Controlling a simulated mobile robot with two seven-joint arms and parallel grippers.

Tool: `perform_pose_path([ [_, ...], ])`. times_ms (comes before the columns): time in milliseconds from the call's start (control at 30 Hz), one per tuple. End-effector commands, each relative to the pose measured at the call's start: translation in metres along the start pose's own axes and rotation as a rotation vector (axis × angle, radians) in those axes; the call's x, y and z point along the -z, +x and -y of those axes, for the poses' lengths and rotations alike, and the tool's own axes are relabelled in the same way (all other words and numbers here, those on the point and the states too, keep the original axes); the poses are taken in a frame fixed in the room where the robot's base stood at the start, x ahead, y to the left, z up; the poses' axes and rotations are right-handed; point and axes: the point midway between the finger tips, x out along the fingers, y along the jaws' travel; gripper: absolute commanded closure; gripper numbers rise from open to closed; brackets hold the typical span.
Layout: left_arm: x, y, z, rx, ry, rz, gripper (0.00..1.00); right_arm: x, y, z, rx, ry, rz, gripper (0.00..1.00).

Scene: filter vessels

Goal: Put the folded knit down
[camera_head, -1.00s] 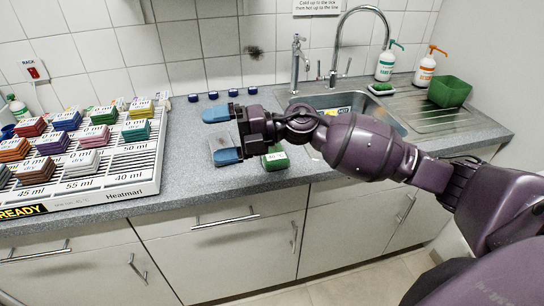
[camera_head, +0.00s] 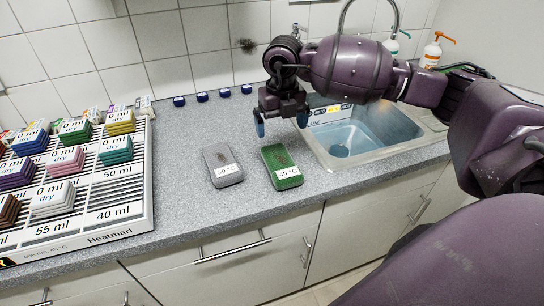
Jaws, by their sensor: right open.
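Two flat, soft-edged blocks lie on the grey counter: a grey one (camera_head: 221,157) with a white temperature label, and a green one (camera_head: 279,158) labelled 40 °C. They lie side by side with a gap between them. I cannot tell from their look which is the folded knit. My right gripper (camera_head: 281,121) is open and empty, its blue fingertips pointing down. It is behind the green block, near the sink's left edge, and apart from both blocks. My left gripper is not in view.
A white slotted rack (camera_head: 120,205) with several coloured stacks stands at the left. Several blue caps (camera_head: 202,97) line the back wall. The sink (camera_head: 375,145) lies right of the green block. Counter is clear between the rack and the grey block.

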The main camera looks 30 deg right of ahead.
Motion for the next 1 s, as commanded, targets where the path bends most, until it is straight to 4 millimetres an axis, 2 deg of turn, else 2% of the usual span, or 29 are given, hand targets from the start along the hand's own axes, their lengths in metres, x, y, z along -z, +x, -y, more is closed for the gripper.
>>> perform_pose_path([
  [167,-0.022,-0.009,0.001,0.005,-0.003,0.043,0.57,0.001,0.013,0.000,0.001,0.001,-0.005,0.00],
  [300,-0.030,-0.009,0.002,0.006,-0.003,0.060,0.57,0.002,0.034,-0.001,0.000,0.000,-0.006,0.00],
  [433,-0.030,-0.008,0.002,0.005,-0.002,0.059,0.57,0.001,0.051,-0.001,0.000,0.001,-0.004,0.00],
  [667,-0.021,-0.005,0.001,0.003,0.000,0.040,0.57,0.002,0.064,-0.002,0.000,0.000,-0.004,0.00],
  [1000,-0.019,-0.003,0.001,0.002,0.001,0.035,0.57,0.004,0.105,-0.006,-0.001,-0.001,-0.003,0.00],
])
